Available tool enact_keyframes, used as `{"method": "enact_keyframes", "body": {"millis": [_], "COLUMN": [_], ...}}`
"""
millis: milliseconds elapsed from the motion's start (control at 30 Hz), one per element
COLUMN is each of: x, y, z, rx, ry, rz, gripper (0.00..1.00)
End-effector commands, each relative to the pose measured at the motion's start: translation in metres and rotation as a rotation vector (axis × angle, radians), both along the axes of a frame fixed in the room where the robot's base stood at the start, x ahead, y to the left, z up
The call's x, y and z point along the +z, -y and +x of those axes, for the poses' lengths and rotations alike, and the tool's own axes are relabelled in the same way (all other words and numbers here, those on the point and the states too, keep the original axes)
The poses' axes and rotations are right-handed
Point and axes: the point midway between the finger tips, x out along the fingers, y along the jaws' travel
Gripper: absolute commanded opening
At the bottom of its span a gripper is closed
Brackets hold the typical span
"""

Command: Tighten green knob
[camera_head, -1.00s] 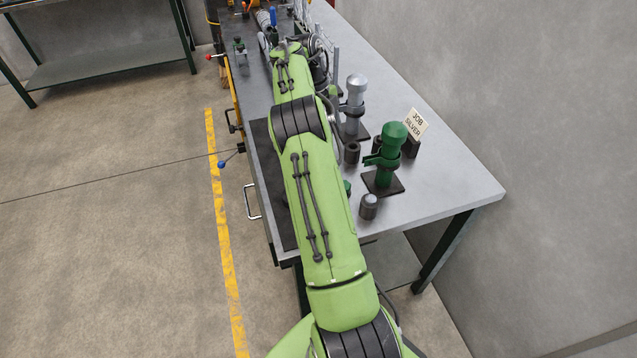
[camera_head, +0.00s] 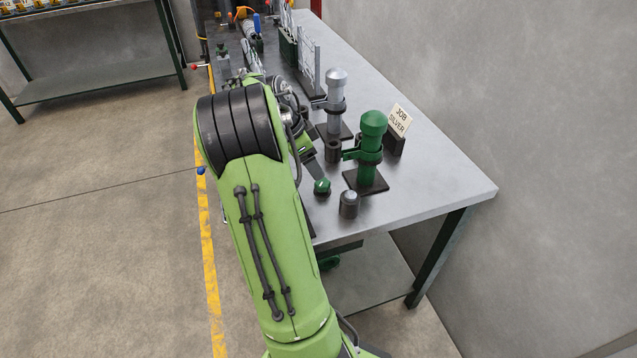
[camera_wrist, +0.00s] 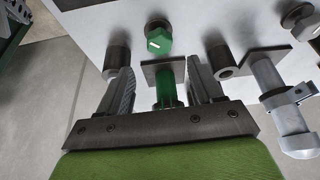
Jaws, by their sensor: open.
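The green knob (camera_head: 322,187) sits low near the bench's front edge in the head view. It also shows in the wrist view (camera_wrist: 159,41), faceted, with a white mark and a dark round piece behind it. A green post (camera_head: 371,140) with a clamp stands on a dark square plate behind the knob; it shows in the wrist view too (camera_wrist: 166,90). My gripper (camera_wrist: 160,75) is open, its two fingers apart with the green post seen between them. The green knob appears beyond the fingertips and is not gripped. My arm hides most of the gripper in the head view.
A silver post (camera_head: 336,95) stands behind the green one. Short dark cylinders (camera_head: 349,205) stand nearby. A sign (camera_head: 399,119) reading "JOB SILVER" is at right. The bench (camera_head: 440,170) is clear at its right end, with a wall beyond.

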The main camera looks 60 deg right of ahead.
Motion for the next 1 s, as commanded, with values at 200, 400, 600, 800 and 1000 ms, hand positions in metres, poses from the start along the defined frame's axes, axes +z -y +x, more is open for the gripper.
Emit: {"method": "enact_keyframes", "body": {"millis": [200,400,600,800,1000], "x": [-0.05,-0.065,-0.065,-0.065,-0.065], "y": [0.014,0.019,0.02,0.02,0.02], "z": [-0.013,-0.017,-0.017,-0.017,-0.017], "rx": [-0.001,-0.001,0.0,0.0,0.0], "ry": [-0.001,-0.001,0.0,0.0,0.0], "rz": [0.003,0.002,0.001,0.001,0.001], "gripper": [0.66,0.66,0.66,0.4,0.11]}}
